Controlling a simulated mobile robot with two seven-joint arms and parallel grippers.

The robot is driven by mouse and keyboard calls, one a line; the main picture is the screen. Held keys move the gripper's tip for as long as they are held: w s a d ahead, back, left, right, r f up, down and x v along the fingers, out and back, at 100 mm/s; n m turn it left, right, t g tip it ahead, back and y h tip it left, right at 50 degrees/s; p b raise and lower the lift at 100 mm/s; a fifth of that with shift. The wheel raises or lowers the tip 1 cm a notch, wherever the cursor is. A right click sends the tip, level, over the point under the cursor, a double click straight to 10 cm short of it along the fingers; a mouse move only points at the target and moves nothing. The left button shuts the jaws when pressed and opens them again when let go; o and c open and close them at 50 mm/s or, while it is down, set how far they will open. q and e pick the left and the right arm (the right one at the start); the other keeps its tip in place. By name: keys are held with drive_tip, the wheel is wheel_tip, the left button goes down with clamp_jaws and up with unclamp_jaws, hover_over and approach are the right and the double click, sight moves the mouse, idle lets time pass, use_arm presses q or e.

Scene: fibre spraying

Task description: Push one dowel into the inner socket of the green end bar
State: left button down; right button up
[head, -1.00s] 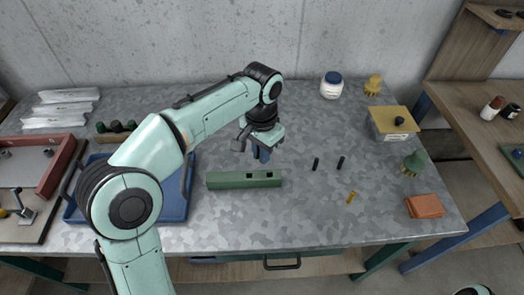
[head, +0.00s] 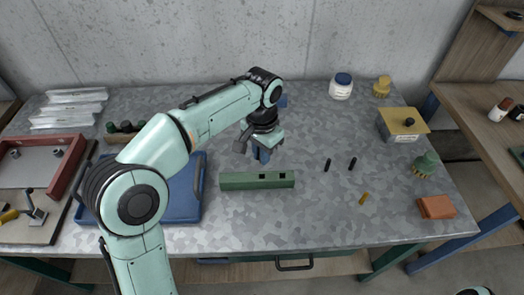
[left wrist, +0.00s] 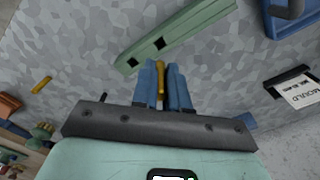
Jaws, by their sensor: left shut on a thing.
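The green end bar (head: 240,181) lies on the metal table in the head view, with two dark square sockets near its right end. It also shows in the left wrist view (left wrist: 185,32). My left gripper (head: 263,158) is just behind the bar, roughly in line with the left of the two sockets. Its blue fingers are shut on a yellow dowel (left wrist: 161,78), which stands between them in the left wrist view. The dowel is apart from the sockets there. Another yellow dowel (head: 363,198) lies on the table to the right.
Two black pegs (head: 327,165) (head: 352,163) are right of the bar. A blue tray (head: 182,212) is to its left. A jar (head: 341,88), a yellow-lidded box (head: 403,124), brushes and an orange-brown block (head: 436,207) stand farther right. The table before the bar is clear.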

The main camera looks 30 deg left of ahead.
use_arm(q)
drive_tip(key=shift+f+b, duration=1.65)
drive_tip(key=shift+f, duration=1.25)
use_arm(e)
drive_tip(key=f, duration=0.1)
drive_tip(key=s+f, duration=0.1)
drive_tip(key=f, duration=0.1)
drive_tip(key=shift+s+f, duration=0.15)
drive_tip(key=shift+f, duration=0.15)
use_arm(q)
drive_tip(key=shift+p, duration=0.6)
use_arm(e)
drive_tip(key=shift+w+r, duration=0.2)
drive_tip(key=shift+r, duration=0.45)
use_arm(q)
drive_tip(key=shift+f+b, duration=0.55)
drive_tip(key=shift+f, duration=0.45)
use_arm(e)
drive_tip(key=shift+s+f, duration=0.2)
drive_tip(key=shift+f, duration=0.4)
use_arm(q)
drive_tip(key=c, duration=1.1)
unclamp_jaws()
drive_tip(key=shift+o, duration=0.2)
